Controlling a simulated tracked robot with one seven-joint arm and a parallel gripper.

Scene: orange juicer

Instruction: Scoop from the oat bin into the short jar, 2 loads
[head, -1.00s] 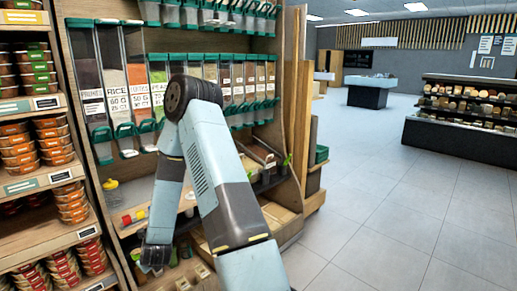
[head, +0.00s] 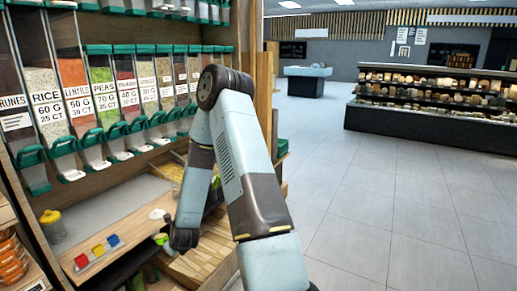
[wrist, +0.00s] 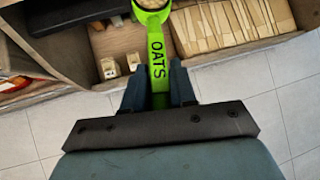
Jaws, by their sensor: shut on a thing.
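My gripper (wrist: 157,92) is shut on the handle of a bright green scoop (wrist: 157,45) marked OATS in the wrist view. Pale contents show in the scoop's bowl at the top edge, partly cut off. In the head view my gripper (head: 183,240) hangs low in front of the shelf, with a bit of green beside it. A small jar with a yellow lid (head: 52,228) stands on the shelf at the left; I cannot tell whether it is the short jar. No bin that I can read as oats shows.
Labelled dispensers (head: 115,100) line the wall above the wooden shelf. Red, yellow and blue blocks (head: 97,252) lie on its front. A lower box of tan slats (wrist: 225,25) and two small cups (wrist: 120,65) sit near the scoop. Tiled floor (head: 390,200) is open to the right.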

